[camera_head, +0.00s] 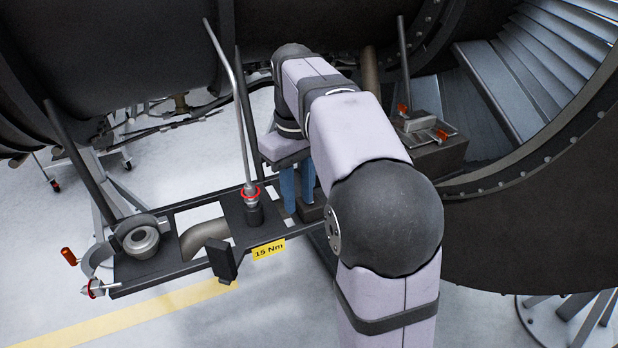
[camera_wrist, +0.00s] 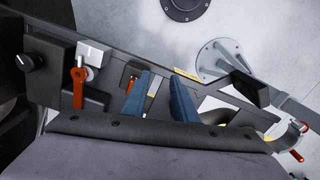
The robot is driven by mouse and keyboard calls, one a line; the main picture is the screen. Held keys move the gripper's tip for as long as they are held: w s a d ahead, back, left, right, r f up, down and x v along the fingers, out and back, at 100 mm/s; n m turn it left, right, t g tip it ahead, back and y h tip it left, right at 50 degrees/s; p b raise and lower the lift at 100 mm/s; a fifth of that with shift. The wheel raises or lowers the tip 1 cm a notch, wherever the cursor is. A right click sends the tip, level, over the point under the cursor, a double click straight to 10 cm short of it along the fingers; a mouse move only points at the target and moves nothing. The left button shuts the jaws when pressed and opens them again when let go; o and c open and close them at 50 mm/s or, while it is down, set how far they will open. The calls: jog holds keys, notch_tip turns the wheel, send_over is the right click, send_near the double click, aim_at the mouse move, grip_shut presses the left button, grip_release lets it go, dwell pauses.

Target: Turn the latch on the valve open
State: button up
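Two orange levers sit on a dark box (camera_head: 438,155) with a light metal block, right of my gripper in the head view: one at the back (camera_head: 403,108), one nearer (camera_head: 441,134). In the wrist view a long orange lever (camera_wrist: 79,88) hangs from a silver block (camera_wrist: 92,54), and a smaller orange part (camera_wrist: 127,84) shows beside the left finger. I cannot tell for sure which is the valve's latch. My gripper (camera_head: 299,205) points down over the dark frame, with its blue fingers apart and nothing seen between them. It also shows in the wrist view (camera_wrist: 160,76).
A dark frame (camera_head: 185,268) carries a red-ringed fitting (camera_head: 252,195), a bent pipe (camera_head: 203,236) and a yellow "15 Nm" label (camera_head: 269,249). A clamp with an orange handle (camera_head: 69,257) is at its left end. Slanted rods rise around my arm. A large dark engine casing (camera_head: 530,235) stands right.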

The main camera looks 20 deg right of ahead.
jog(key=w+d+r+m, duration=0.2)
jog(key=r, duration=0.1)
jog(key=w+d+r, duration=0.2)
jog(key=shift+d+r+m+p, duration=0.1)
jog(key=shift+r+m+p, duration=0.05)
jog(key=shift+m+p, duration=0.25)
jog(key=shift+f, duration=3.7)
grip_shut()
